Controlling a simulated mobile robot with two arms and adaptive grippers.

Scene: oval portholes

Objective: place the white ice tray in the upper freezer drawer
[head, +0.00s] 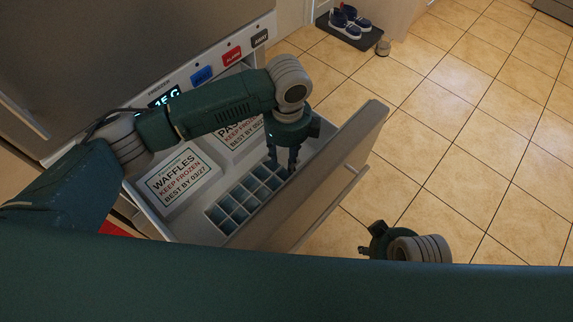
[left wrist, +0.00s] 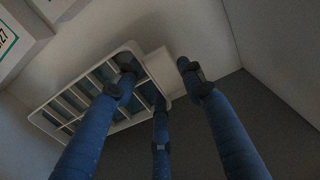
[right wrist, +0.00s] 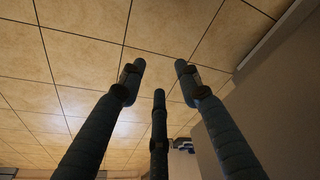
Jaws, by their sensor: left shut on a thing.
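The white ice tray (head: 240,200), with two rows of bluish cells, is inside the open upper freezer drawer (head: 336,160), between the food boxes and the drawer front. My left gripper (head: 283,165) is at the tray's far end, pointing down, and is shut on it. In the left wrist view its fingers (left wrist: 160,85) reach around the end tab of the tray (left wrist: 62,112). I cannot tell whether the tray touches the drawer floor. My right gripper (head: 366,248) is open and empty outside the drawer, above the floor; its spread fingers also show in the right wrist view (right wrist: 158,82).
A waffles box (head: 175,182) and another labelled box (head: 232,138) fill the inner side of the drawer. The freezer panel (head: 205,75) with coloured buttons is behind them. Shoes (head: 350,20) lie on a dark mat at the back. The tiled floor at right is mostly clear.

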